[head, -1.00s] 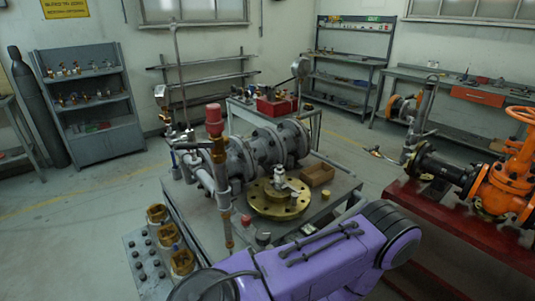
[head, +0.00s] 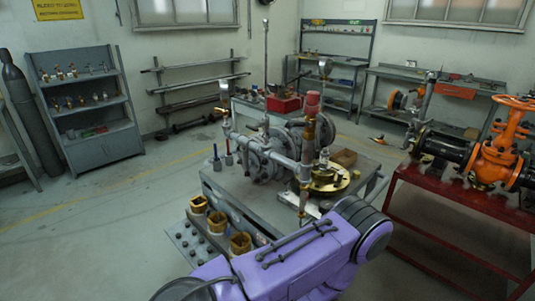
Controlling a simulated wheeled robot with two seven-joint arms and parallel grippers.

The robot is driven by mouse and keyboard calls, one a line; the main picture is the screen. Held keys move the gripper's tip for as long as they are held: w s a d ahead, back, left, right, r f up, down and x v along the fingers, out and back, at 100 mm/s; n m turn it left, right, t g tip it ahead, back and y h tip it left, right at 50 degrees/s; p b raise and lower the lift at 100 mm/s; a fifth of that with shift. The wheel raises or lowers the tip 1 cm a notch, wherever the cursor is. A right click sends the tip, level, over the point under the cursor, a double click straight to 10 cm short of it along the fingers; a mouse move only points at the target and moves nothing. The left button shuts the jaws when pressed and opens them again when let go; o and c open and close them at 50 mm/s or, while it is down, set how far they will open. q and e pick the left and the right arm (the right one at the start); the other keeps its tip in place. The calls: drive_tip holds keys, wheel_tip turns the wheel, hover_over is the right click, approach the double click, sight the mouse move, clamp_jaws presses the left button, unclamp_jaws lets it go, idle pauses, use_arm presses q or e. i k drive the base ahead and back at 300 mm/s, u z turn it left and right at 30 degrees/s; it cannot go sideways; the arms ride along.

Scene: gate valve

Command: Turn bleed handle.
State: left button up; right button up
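A grey pipe and valve assembly (head: 262,160) stands on the grey workbench (head: 235,192) at mid-picture. A red-capped upright (head: 312,104) with a brass stem rises at its front right. Thin pipework with a gauge (head: 325,67) and small fittings (head: 224,89) stands around it. A brass flange (head: 330,180) lies at the right of the bench. I cannot tell which small part is the bleed handle. A purple arm of mine (head: 310,255) crosses the lower picture in front of the bench. Neither gripper shows.
An orange gate valve (head: 498,155) on a red stand (head: 440,205) is at the right. Brass-coloured cups (head: 217,221) line the bench's front left. A shelf (head: 85,105) and gas cylinder (head: 30,125) stand at the back left. The floor at left is clear.

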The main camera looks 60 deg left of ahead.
sight(286, 182)
drive_tip(key=u, duration=1.1)
